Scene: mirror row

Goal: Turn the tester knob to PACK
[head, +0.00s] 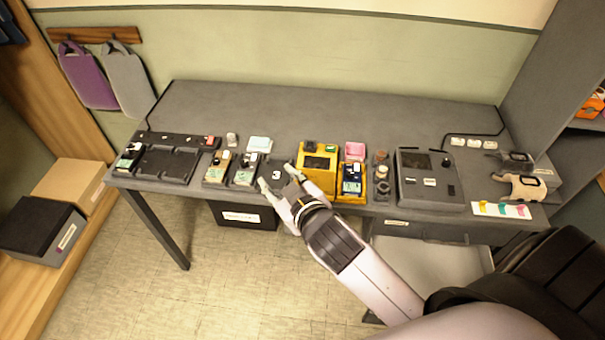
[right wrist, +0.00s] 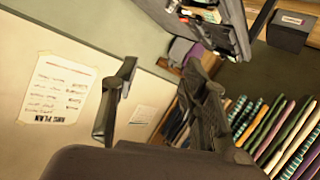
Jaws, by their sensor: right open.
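My right gripper (head: 278,178) is open and empty, its fingertips at the table's front edge, just left of the yellow unit. It also shows open in the right wrist view (right wrist: 160,95), with nothing between the fingers. The yellow unit (head: 332,157) has a dark window and small black and green parts at its back. A dark grey unit (head: 407,198) stands farther right, with a dark screen, white labels and a round black knob (head: 446,162) at its upper right. I cannot tell which unit is the tester, nor read PACK or the knob's setting. My left gripper is not in view.
A yellow cradle (head: 346,196) beside the yellow unit holds a dark pack (head: 352,179). Small devices and a black tray (head: 165,165) stand left on the grey table (head: 300,107). The table's back strip is clear.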

